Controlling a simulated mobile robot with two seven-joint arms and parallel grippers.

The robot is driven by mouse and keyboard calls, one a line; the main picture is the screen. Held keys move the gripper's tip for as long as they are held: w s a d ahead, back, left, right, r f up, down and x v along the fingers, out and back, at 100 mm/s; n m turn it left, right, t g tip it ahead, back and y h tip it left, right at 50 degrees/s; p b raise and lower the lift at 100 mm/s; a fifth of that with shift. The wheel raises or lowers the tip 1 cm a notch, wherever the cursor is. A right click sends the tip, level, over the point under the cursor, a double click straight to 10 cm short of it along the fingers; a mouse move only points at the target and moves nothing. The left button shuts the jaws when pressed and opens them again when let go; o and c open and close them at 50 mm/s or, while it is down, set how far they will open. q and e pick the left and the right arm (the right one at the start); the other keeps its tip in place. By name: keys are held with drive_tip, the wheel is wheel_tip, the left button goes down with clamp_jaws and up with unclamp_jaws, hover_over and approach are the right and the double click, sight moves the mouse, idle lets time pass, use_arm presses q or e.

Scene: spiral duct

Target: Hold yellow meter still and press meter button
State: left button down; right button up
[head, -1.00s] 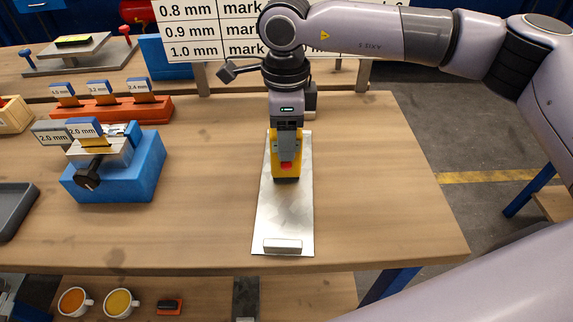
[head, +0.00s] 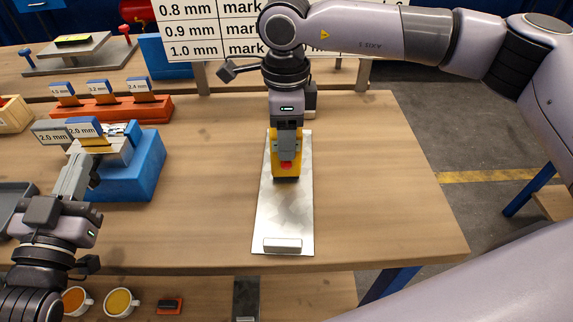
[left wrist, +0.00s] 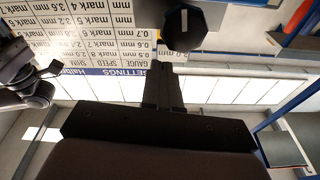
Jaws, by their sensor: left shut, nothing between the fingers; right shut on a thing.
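The yellow meter (head: 276,166) stands on a metal plate (head: 283,220) in the middle of the table. Its red button (head: 286,166) shows at the front, just below the right gripper's fingers. My right gripper (head: 288,148) comes down from above and is shut on the meter, hiding its upper part. My left gripper (head: 80,170) is at the left of the table, in front of the blue vise block, well apart from the meter. It is shut and empty. Its closed fingers (left wrist: 163,90) also show in the left wrist view, pointing toward a dark round knob.
The blue block (head: 145,170) with a gauge and 2.0 mm tags stands close behind my left gripper. A red rack (head: 115,108) with several tagged gauges is behind it. A grey tray (head: 12,200) lies at the left edge. The table between left gripper and plate is clear.

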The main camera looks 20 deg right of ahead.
sight(283, 243)
use_arm(q)
drive_tip(key=s+d+r+g+h, duration=0.1)
drive_tip(key=s+d+g+h, duration=0.15)
drive_tip(key=d, duration=0.55)
drive_tip(key=s+d+r+g+h, duration=0.15)
drive_tip(key=d+h, duration=0.25)
drive_tip(key=d, duration=0.5)
drive_tip(key=s+d+f+g, duration=0.4)
drive_tip(key=s+d+f, duration=0.1)
drive_tip(key=s+d+f+m+g, duration=0.1)
drive_tip(key=s+d+f+g, duration=0.2)
drive_tip(key=s+d+f, duration=0.2)
drive_tip(key=shift+s+g+h, duration=0.25)
drive_tip(key=shift+s+g, duration=0.05)
drive_tip(key=shift+g, duration=0.1)
drive_tip(key=shift+w, duration=0.15)
drive_tip(key=shift+w+d, duration=0.4)
drive_tip(key=shift+w, duration=1)
drive_tip(key=shift+w+d, duration=0.35)
drive_tip(key=shift+w, duration=1)
drive_tip(key=shift+w+d, duration=0.4)
drive_tip(key=shift+w, duration=1)
drive_tip(key=shift+w, duration=0.1)
drive_tip(key=shift+w+d, duration=0.1)
drive_tip(key=shift+w, duration=0.2)
